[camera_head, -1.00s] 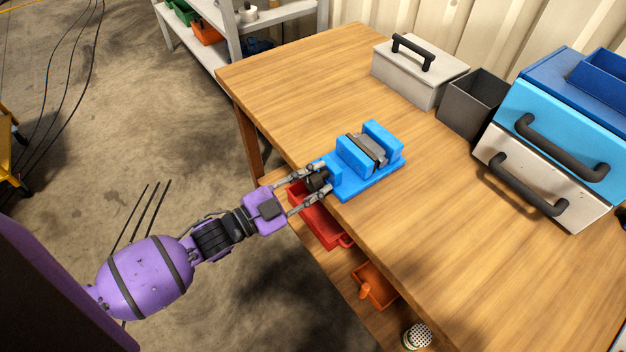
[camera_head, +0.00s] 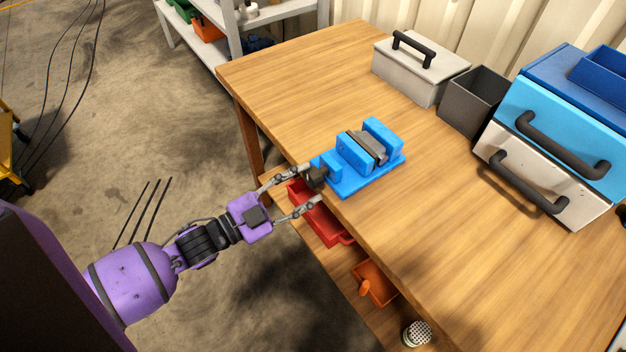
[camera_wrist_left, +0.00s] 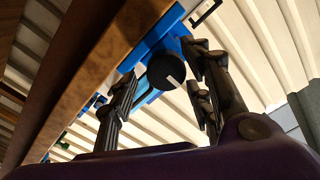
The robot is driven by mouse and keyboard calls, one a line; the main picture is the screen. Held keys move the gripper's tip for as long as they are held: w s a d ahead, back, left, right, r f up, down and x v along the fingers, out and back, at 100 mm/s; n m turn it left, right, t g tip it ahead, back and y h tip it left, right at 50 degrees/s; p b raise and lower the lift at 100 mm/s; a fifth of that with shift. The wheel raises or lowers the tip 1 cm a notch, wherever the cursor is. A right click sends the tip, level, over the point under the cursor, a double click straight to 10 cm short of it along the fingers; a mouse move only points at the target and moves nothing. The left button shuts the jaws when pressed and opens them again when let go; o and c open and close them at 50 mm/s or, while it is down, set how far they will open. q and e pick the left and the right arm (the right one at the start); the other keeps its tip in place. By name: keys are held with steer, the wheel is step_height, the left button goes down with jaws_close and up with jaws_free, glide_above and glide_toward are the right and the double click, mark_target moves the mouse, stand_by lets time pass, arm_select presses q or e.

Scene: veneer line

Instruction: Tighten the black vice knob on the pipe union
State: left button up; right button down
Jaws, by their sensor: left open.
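A blue vice (camera_head: 350,178) sits at the near left edge of the wooden table, with a grey pipe union (camera_head: 364,148) between its jaws. Its black knob (camera_head: 317,178) faces my left gripper and overhangs the table edge. My left gripper (camera_head: 312,184) is open, its fingertips on either side of the knob with visible gaps. In the left wrist view the round black knob (camera_wrist_left: 166,71) with a pale mark on its face appears between the spread fingers (camera_wrist_left: 162,75), apparently untouched. My right gripper is not in view.
The table (camera_head: 440,240) is clear in front of the vice. A grey lidded box (camera_head: 405,82), a dark open bin (camera_head: 474,102) and drawer boxes with black handles (camera_head: 560,125) stand at the back and right. Red (camera_head: 318,218) and orange (camera_head: 374,285) bins sit below the table edge.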

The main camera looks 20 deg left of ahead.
arm_select(q)
steer(key=v, duration=0.8)
steer(key=shift+s+a, duration=0.15)
steer(key=shift+s, duration=0.15)
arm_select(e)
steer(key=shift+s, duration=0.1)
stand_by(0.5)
arm_select(q)
steer(key=s+a+f+n+g+y+p, duration=0.1)
steer(key=s+a+f+n+y, duration=0.1)
steer(key=f+n+y, duration=0.3)
steer(key=s+a+f+n+g+y, duration=0.1)
steer(key=s+a+f+n+y, duration=0.1)
steer(key=f, duration=0.5)
steer(key=s+d+f+n+g+y+p, duration=0.1)
steer(key=s+d+f+n, duration=0.1)
steer(key=s, duration=0.5)
steer(key=s+d+f+n+g+y+p, duration=0.1)
steer(key=s+d+f+n+g+y, duration=0.1)
steer(key=s+f+n, duration=0.2)
steer(key=s+f, duration=0.1)
steer(key=s, duration=0.2)
steer(key=shift+d+f+n+g+y+p, duration=0.25)
steer(key=shift+d+n+g+y+p, duration=0.05)
steer(key=shift+d+n, duration=0.1)
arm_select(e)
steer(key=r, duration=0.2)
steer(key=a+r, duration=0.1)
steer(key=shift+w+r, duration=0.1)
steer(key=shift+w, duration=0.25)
